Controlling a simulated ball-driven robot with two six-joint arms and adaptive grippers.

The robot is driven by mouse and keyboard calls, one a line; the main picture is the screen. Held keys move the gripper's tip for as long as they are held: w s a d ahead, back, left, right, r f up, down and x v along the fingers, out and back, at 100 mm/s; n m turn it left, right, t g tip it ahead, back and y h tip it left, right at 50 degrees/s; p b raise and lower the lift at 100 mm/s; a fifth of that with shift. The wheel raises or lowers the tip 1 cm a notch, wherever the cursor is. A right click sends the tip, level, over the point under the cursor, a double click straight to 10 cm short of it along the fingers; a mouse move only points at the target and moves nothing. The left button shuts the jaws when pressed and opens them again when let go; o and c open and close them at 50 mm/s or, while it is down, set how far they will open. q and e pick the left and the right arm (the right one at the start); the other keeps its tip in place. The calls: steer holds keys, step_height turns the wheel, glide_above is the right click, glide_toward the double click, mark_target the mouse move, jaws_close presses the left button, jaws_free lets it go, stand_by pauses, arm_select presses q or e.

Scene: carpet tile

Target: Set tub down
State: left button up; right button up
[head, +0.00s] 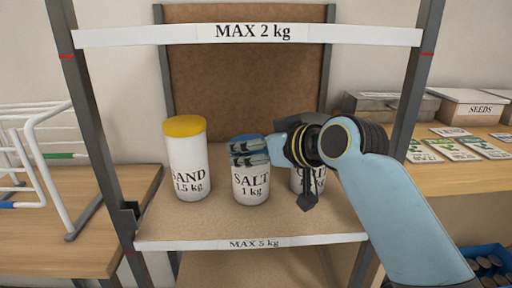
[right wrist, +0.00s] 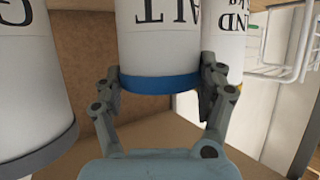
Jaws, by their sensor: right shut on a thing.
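The salt tub (head: 251,186), white with a blue lid and marked "SALT 1 kg", stands upright at the middle of the lower shelf (head: 215,225). My right gripper (head: 250,153) is shut on it near the lid, reaching in from the right. In the right wrist view, the salt tub (right wrist: 160,40) appears upside down, with a finger on each side of its blue lid. Its base is at or very near the shelf surface; I cannot tell whether it touches. My left gripper is not in view.
The sand tub (head: 189,160), with a yellow lid, stands left of the salt tub with a gap. A grey-lidded tub (right wrist: 30,80) stands to the right, partly hidden by my gripper in the head view. The upper "MAX 2 kg" bar (head: 180,34) crosses above; posts flank the shelf.

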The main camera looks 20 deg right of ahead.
steer(key=o, duration=1.7)
steer(key=p+v, duration=0.1)
steer(key=v, duration=1.1)
steer(key=shift+s+a+r+p, duration=0.1)
steer(key=shift+p, duration=0.25)
